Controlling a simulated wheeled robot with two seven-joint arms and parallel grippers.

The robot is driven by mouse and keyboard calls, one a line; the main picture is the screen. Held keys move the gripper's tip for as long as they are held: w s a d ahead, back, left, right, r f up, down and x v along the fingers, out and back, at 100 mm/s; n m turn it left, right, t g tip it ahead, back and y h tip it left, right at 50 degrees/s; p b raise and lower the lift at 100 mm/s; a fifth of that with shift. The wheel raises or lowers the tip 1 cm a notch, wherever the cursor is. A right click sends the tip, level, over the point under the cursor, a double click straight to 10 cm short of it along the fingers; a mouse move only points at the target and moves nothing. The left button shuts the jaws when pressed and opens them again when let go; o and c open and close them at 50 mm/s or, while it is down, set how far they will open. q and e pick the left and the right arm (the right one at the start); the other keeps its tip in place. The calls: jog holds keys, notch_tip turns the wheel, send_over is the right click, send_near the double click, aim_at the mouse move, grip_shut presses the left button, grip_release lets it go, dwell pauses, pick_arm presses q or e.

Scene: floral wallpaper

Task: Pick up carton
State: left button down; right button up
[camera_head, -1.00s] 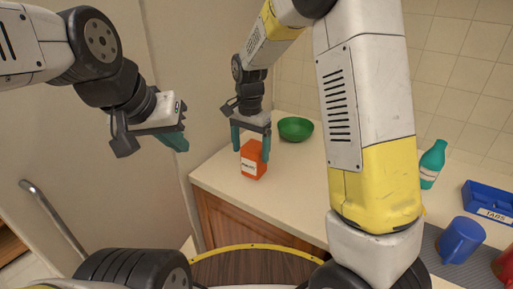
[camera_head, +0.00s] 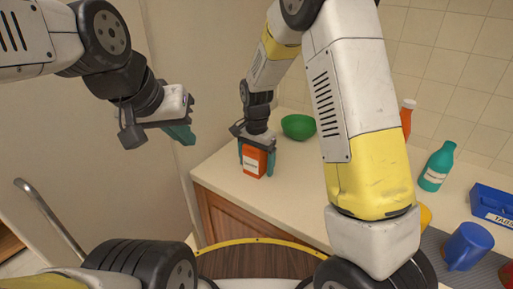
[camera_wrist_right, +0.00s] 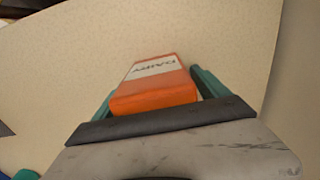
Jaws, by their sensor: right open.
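An orange carton (camera_head: 254,163) with a white label stands on the counter near its left corner in the head view. It also shows in the right wrist view (camera_wrist_right: 158,87), where the label reads "DAIRY". My right gripper (camera_head: 256,168) is open around the carton, pointing down, with a teal finger on each side. In the right wrist view a small gap shows between the carton and the right-hand finger; contact on the other side is unclear. My left gripper (camera_head: 182,134) is up at the left, away from the counter; its finger gap is hidden.
A green bowl (camera_head: 299,127) stands on the counter (camera_head: 286,185) just behind and right of the carton. Farther right are a teal bottle (camera_head: 436,167), an orange bottle (camera_head: 407,117), a blue mug (camera_head: 466,245) and a blue box (camera_head: 493,204). Counter space in front of the carton is clear.

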jog(key=c, duration=1.8)
jog(key=shift+r, duration=0.15)
